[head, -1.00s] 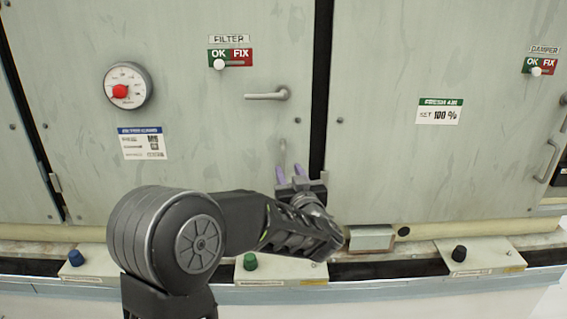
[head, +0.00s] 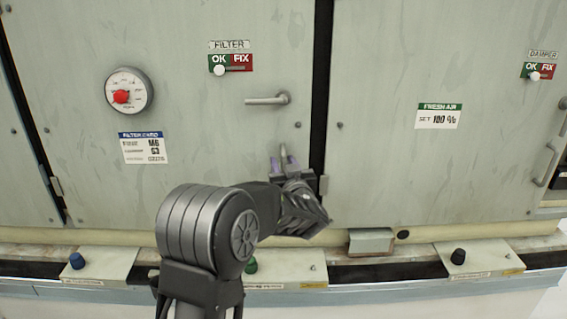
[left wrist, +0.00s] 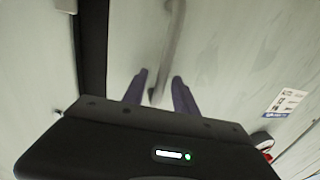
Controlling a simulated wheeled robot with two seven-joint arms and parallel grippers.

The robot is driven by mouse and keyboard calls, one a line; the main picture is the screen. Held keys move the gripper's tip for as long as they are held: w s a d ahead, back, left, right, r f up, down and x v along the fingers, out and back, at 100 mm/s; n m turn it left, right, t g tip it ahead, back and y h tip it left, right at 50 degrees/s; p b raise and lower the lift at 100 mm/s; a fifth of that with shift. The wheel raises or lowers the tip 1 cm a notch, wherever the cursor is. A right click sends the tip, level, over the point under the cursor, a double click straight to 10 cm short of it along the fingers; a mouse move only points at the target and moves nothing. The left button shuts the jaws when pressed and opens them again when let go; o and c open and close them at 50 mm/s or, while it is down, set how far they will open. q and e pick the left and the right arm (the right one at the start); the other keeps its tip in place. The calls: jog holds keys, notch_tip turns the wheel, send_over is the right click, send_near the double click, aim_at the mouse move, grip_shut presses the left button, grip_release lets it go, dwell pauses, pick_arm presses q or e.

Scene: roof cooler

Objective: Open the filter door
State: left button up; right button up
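The filter door (head: 200,160) is the pale panel under the FILTER sign (head: 229,44); it looks closed against the dark gap (head: 320,90) on its right. A grey horizontal lever handle (head: 266,100) is near its right edge. Lower down is a pale upright bar handle (head: 283,155). My left gripper (head: 284,160) is at this bar, below the lever, with purple fingers apart. In the left wrist view, the fingers (left wrist: 160,92) are open and the bar (left wrist: 168,50) comes between their tips; contact is unclear. My right gripper is out of view.
A gauge with a red centre (head: 127,92) and a filter card (head: 144,148) are on the door's left. The fresh air panel (head: 440,170) is at right. A ledge with a small box (head: 371,241) and dark knobs (head: 458,256) runs below the doors.

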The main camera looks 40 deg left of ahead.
pick_arm(q)
jog(key=shift+c, duration=0.3)
grip_shut()
dwell(1.1)
